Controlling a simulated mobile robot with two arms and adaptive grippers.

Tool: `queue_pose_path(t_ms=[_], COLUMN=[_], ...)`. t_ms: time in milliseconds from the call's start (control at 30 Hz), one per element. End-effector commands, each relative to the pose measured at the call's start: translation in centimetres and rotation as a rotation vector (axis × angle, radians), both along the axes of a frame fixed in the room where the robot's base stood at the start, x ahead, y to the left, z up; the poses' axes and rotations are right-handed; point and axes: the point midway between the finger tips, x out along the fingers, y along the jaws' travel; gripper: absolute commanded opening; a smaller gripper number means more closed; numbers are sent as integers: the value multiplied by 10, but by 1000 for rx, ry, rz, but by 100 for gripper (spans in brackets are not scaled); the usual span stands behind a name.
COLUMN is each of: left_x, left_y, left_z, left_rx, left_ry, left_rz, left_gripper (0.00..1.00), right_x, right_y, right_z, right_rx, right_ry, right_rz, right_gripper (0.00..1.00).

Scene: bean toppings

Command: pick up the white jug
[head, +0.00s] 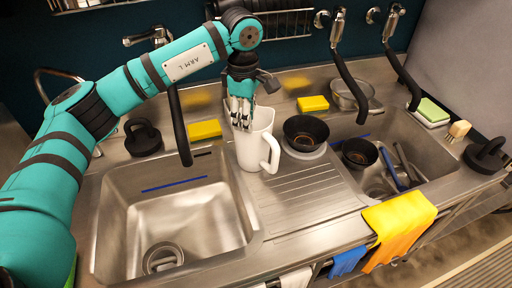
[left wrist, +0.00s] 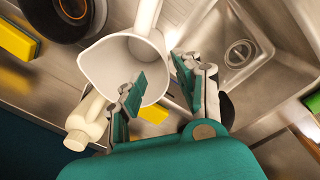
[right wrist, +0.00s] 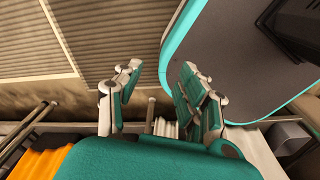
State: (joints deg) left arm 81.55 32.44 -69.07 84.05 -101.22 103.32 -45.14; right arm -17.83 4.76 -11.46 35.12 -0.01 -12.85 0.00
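The white jug (head: 249,152) stands upright on the steel counter between the two sinks, its handle towards the right. My left gripper (head: 240,117) points down at the jug's top. In the left wrist view the jug (left wrist: 98,62) shows its open mouth. There the left gripper (left wrist: 158,88) is open, with one finger over the mouth and the other just outside the rim. I cannot tell whether either finger touches the wall. My right gripper (right wrist: 152,97) is open and empty in the right wrist view, and out of the head view.
A dark bowl (head: 306,129) stands close to the jug's right. Yellow sponges (head: 205,130) lie behind. A black tap spout (head: 180,130) hangs left of the jug, near my left arm. The left sink (head: 180,215) is mostly empty; the ridged drainboard (head: 310,195) is clear.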

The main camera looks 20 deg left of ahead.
Motion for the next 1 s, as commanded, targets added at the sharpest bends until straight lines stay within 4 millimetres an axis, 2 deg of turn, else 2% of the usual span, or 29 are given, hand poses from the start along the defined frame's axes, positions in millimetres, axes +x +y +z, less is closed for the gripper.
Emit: queue_pose_path(t_ms=[100, 300, 467, 667, 800, 1000], left_x=[0, 2, 2, -4, -2, -1], left_y=[0, 0, 0, 2, 2, 1], left_z=[-24, -53, -62, -87, -106, -112], left_rx=[0, 0, 0, 1, 1, 0], left_ry=[6, 3, 2, 6, 3, 0], left_rz=[0, 1, 1, 0, 0, 0], left_gripper=[34, 34, 34, 34, 34, 34], right_x=[4, 18, 22, 18, 14, 12], right_y=[-1, 0, 1, 4, 6, 8], right_z=[12, 21, 25, 47, 50, 49], right_rx=[-1, 2, 4, 6, 8, 11], right_ry=[-7, -30, -35, -28, -23, -19], right_rz=[1, 1, 1, -1, -1, -2], right_gripper=[40, 40, 40, 40, 40, 40])
